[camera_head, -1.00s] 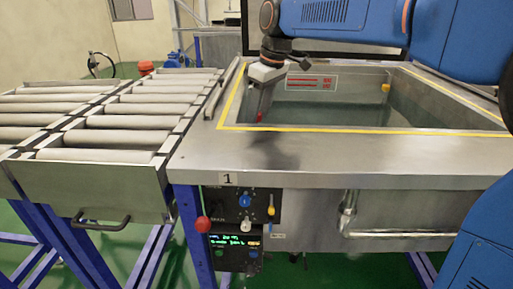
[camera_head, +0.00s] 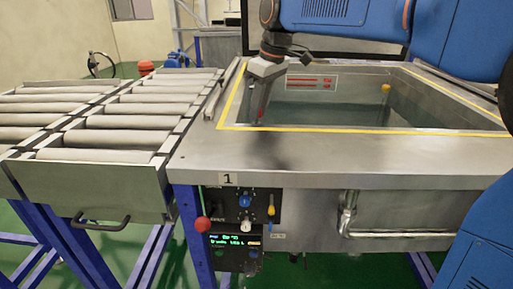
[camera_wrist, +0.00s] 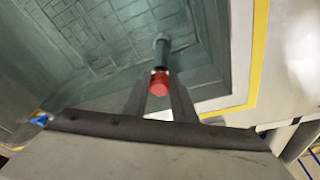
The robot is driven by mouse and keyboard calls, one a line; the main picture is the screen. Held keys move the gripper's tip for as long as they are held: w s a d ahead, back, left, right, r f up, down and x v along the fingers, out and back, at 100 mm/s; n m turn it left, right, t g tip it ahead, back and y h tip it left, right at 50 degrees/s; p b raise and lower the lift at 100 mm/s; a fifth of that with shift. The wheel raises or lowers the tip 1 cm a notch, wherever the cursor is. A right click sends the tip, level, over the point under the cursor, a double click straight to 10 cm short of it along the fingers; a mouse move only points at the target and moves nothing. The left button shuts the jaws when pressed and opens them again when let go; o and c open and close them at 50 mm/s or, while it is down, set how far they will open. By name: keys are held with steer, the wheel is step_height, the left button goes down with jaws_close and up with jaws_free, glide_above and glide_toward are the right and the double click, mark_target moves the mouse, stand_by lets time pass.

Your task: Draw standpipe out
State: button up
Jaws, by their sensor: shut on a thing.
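The standpipe shows in the wrist view as a red cap (camera_wrist: 159,83) on a dark grey-green pipe (camera_wrist: 161,52) that runs down into the tank. In the head view only a small red spot of it (camera_head: 260,114) shows at my fingertips, and the rest is hidden. My gripper (camera_wrist: 160,98) points down inside the tank's left end, with its two fingers closed on either side of the red cap. It also shows in the head view (camera_head: 262,108). The steel tank (camera_head: 330,153) has a yellow line around its opening and water inside.
A roller conveyor (camera_head: 95,150) adjoins the tank on the left. A control panel (camera_head: 245,208) with knobs, a red ball handle (camera_head: 202,224) and a lit display (camera_head: 235,241) is on the front. A yellow fitting (camera_head: 385,88) sits at the tank's back wall.

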steer(key=shift+w+a+v, duration=0.1)
steer(key=shift+a+v, duration=0.1)
steer(key=shift+v, duration=0.65)
steer(key=shift+w+a+v, duration=0.1)
steer(key=shift+a+v, duration=0.05)
steer(key=shift+v, duration=0.75)
steer(key=shift+w+a+v, duration=0.1)
steer(key=shift+a+v, duration=0.05)
steer(key=shift+v, duration=0.7)
steer(key=shift+w+a+v, duration=0.1)
steer(key=shift+a+v, duration=0.1)
steer(key=shift+v, duration=0.65)
steer(key=shift+w+a+v, duration=0.1)
steer(key=shift+a+v, duration=0.05)
steer(key=shift+v, duration=0.7)
steer(key=shift+r, duration=0.15)
